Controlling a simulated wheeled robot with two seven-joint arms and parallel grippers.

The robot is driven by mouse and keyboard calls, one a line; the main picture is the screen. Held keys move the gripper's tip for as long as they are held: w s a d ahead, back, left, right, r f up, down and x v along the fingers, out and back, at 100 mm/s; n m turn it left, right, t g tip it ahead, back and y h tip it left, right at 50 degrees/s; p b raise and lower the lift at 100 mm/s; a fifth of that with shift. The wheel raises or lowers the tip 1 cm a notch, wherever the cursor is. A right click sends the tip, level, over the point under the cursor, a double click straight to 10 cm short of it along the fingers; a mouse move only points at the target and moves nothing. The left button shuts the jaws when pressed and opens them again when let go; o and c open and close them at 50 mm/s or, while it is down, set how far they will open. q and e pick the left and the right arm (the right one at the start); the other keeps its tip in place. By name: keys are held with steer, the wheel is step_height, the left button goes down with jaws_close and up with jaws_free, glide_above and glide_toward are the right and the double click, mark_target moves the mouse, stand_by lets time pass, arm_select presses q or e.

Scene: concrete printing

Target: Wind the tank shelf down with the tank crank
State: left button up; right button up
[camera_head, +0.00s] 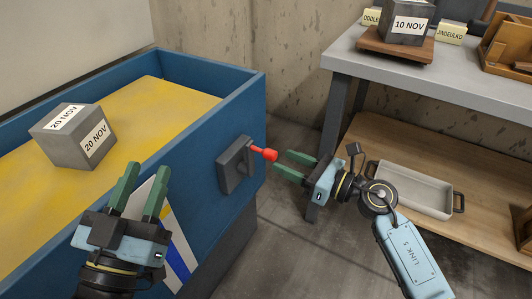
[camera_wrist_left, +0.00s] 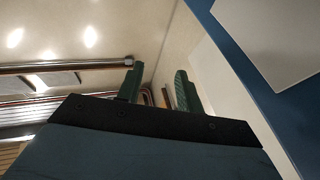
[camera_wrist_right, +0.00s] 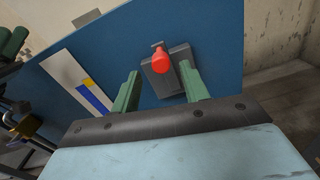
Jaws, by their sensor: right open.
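The tank crank (camera_head: 236,166) is a dark grey plate and arm with a red knob (camera_head: 265,154) on the end wall of the blue tank (camera_head: 222,128). It also shows in the right wrist view (camera_wrist_right: 170,78), its red knob pointing at that camera. My right gripper (camera_head: 283,164) is open and empty, with its fingertips close to the red knob. Whether they touch it I cannot tell. The tank shelf (camera_head: 185,98) is yellow and sits a little below the rim, with a grey cube (camera_head: 72,135) labelled 20 NOV on it. My left gripper (camera_head: 140,178) is open and empty before the tank.
A grey table (camera_head: 440,92) at the right carries a cube labelled 10 NOV (camera_head: 405,28) and wooden pieces. A pale tray (camera_head: 410,190) lies on its lower wooden shelf (camera_head: 470,170). Bare concrete floor lies between tank and table.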

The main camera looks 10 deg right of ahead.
mark_target(266, 153)
steer(key=b+x, duration=0.1)
steer(key=x, duration=0.5)
steer(key=shift+w+a, duration=0.2)
steer(key=shift+a, duration=0.05)
arm_select(q)
steer(key=r+t, duration=0.1)
steer(key=s+r+t, duration=0.1)
steer(key=shift+s+r+t+h, duration=0.2)
steer(key=shift+r+t+h, duration=0.1)
steer(key=shift+r+h, duration=0.1)
arm_select(e)
jaws_close()
